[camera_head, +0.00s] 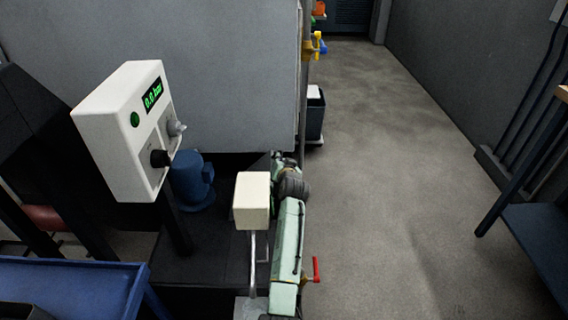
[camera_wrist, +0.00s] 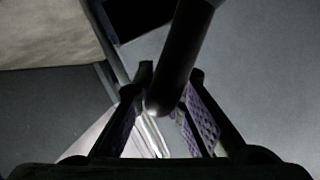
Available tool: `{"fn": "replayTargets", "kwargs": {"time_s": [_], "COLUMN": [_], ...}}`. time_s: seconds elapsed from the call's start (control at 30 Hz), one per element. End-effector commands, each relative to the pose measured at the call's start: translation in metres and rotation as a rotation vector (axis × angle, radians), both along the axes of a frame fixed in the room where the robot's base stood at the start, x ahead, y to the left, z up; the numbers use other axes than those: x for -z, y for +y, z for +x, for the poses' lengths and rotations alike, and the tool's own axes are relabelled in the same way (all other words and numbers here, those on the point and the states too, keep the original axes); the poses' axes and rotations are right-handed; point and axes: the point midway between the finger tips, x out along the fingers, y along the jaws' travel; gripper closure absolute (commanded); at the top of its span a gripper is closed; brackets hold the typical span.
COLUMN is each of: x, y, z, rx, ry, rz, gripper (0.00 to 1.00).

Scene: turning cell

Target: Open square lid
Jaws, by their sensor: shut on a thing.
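In the wrist view, my gripper (camera_wrist: 163,112) has its two purple-padded fingers on either side of a dark, round-ended bar (camera_wrist: 182,55) and is shut on it. The bar runs from the top edge down between the fingers. I cannot tell whether it is part of the square lid. No square lid can be clearly made out in either view. In the head view, my pale green arm reaches forward past a cream block, and its far end is low beside the large grey cabinet; the fingertips are hidden there.
A white control box (camera_head: 122,130) with a "0.0 bar" display stands left. A blue motor (camera_head: 191,182) is behind it. The cream block (camera_head: 252,200) on metal rods stands close to my arm. A red-handled valve (camera_head: 316,270) is right of it. The floor (camera_head: 390,190) right is clear.

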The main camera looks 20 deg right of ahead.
Motion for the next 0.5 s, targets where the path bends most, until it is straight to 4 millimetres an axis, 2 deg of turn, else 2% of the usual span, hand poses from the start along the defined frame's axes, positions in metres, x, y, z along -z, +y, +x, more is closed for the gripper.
{"fn": "replayTargets", "kwargs": {"time_s": [0.43, 0.47, 0.5], "x": [-0.0055, -0.0054, -0.0054], "y": [0.0016, 0.0017, 0.0017], "z": [0.0018, 0.0018, 0.0018], "rx": [0.001, 0.001, 0.001], "ry": [-0.008, -0.008, -0.008], "rz": [-0.001, -0.001, -0.001], "gripper": [1.0, 0.87, 0.84]}}
